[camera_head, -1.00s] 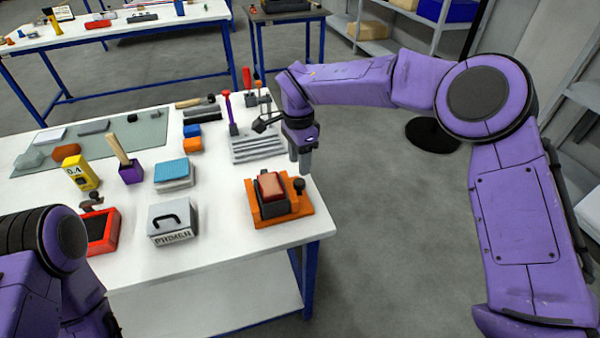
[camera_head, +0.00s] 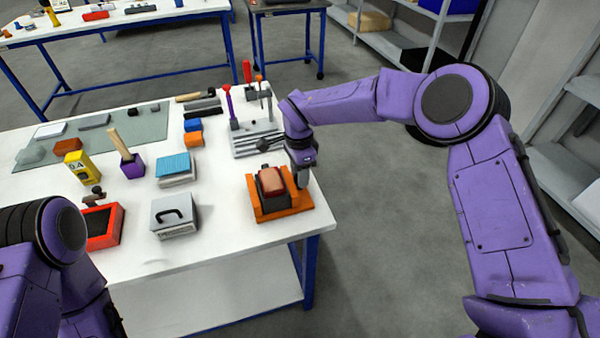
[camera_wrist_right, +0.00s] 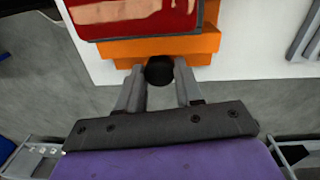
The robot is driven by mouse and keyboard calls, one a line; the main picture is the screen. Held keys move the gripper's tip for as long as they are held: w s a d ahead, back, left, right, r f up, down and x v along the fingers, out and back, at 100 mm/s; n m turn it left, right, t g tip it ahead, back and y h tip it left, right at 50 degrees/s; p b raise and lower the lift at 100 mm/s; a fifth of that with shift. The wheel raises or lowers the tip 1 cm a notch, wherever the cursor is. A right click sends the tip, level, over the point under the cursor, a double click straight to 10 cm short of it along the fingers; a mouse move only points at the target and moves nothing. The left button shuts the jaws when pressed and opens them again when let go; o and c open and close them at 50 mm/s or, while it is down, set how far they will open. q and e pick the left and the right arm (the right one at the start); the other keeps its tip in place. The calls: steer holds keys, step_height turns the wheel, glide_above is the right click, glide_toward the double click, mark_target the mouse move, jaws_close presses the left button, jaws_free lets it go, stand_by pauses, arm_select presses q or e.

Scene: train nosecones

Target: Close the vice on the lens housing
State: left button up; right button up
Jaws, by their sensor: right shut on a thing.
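The vice (camera_head: 284,210) has an orange base and stands near the right front corner of the white table. The red lens housing (camera_head: 271,180) with a paler top sits in the vice between its jaws. It also shows at the top of the right wrist view (camera_wrist_right: 135,14). My right gripper (camera_head: 301,182) is at the vice's right side, pointing down. In the wrist view its two fingers (camera_wrist_right: 158,76) are shut on the vice's round black knob (camera_wrist_right: 159,70), just outside the orange base. Only part of my left arm shows at the left; its gripper is out of sight.
A grey metal rack (camera_head: 256,140) with upright tools stands just behind the vice. A grey box with a handle (camera_head: 174,216), a blue-topped block (camera_head: 175,168) and a red tray (camera_head: 103,226) lie to the left. Bare tabletop lies between box and vice.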

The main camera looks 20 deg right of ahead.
steer(key=m, duration=0.2)
steer(key=shift+m, duration=0.3)
steer(key=o, duration=0.8)
steer(key=shift+d, duration=0.1)
steer(key=shift+c, duration=0.2)
step_height(320, 180, up, 10)
steer(key=b, duration=0.2)
steer(key=shift+w+r, duration=0.25)
